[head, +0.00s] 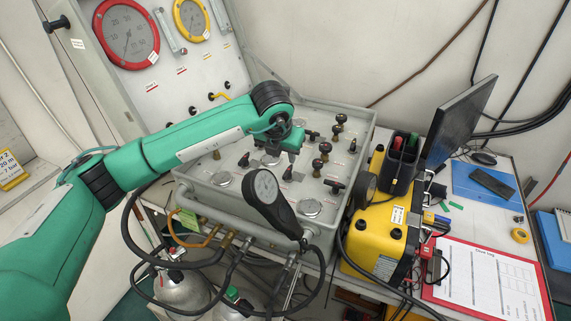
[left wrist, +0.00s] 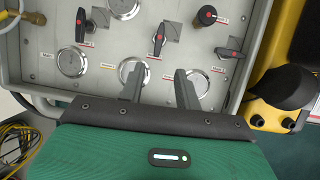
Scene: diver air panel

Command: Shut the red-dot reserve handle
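The panel's top face (head: 225,200) carries several black handles with red marks. A left handle (left wrist: 80,25) is also upright in that view. A right handle (left wrist: 229,53) lies crosswise and shows a red mark; it also shows in the head view (head: 335,186). I cannot tell which one is the reserve handle. My left gripper (head: 287,152) is over the panel; its fingers (left wrist: 159,84) are apart and empty, short of the middle handle. My right gripper is not in view.
A black gauge (head: 265,188) rises at the panel's front edge. Dark round knobs (head: 325,148) stand on the panel. A yellow case (head: 385,225) and a dark monitor (head: 460,120) are at the right. Hoses and cylinders (head: 185,290) are below the front.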

